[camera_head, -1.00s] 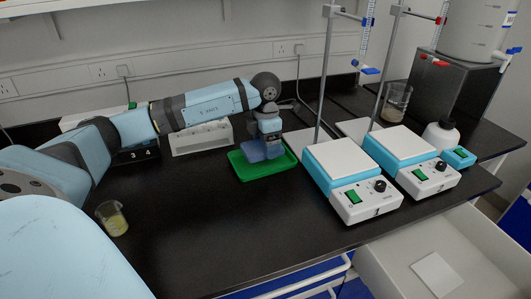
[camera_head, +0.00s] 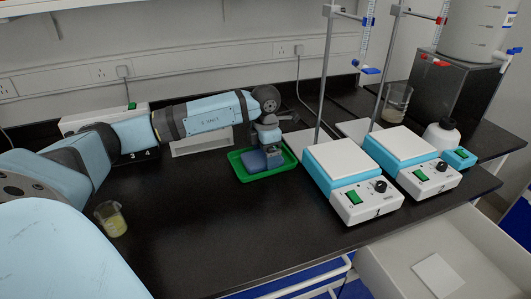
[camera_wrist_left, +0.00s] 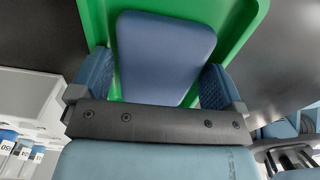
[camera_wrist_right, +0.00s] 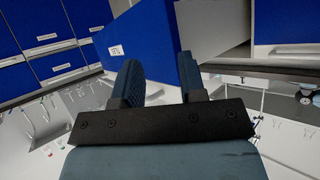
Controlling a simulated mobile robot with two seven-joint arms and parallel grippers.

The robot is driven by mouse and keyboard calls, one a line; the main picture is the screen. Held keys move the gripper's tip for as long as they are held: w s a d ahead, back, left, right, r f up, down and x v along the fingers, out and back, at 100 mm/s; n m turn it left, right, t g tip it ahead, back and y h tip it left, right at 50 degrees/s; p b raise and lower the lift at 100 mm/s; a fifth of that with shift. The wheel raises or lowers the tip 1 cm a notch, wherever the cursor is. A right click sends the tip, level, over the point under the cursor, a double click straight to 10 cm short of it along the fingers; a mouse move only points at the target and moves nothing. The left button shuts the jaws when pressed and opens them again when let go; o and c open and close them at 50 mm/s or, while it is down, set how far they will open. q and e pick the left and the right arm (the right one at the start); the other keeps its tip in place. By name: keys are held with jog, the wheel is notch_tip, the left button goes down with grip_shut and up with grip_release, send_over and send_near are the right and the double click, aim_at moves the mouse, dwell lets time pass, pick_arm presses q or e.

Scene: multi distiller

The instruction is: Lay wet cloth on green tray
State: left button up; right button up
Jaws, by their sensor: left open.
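A blue folded cloth (camera_head: 252,160) lies on the green tray (camera_head: 264,177) at the middle of the bench. In the left wrist view the cloth (camera_wrist_left: 165,55) lies over the green tray (camera_wrist_left: 235,25). My left gripper (camera_head: 269,150) is over the tray at the cloth. Its fingers are open, one at each side of the cloth's near part; I cannot tell whether they touch it. My right gripper (camera_wrist_right: 160,75) is open and empty, away from the bench top, and shows only in the right wrist view.
Two hotplate stirrers (camera_head: 350,180) (camera_head: 412,160) with stands are right of the tray. A beaker of yellowish liquid (camera_head: 112,219) stands at the left. A white rack (camera_head: 202,142) is behind my left arm. An open drawer (camera_head: 445,255) is at lower right. The bench front is clear.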

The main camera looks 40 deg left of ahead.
pick_arm(q)
notch_tip(320, 180, up, 12)
jog(key=p, duration=0.1)
jog(key=shift+p, duration=0.3)
dwell(0.4)
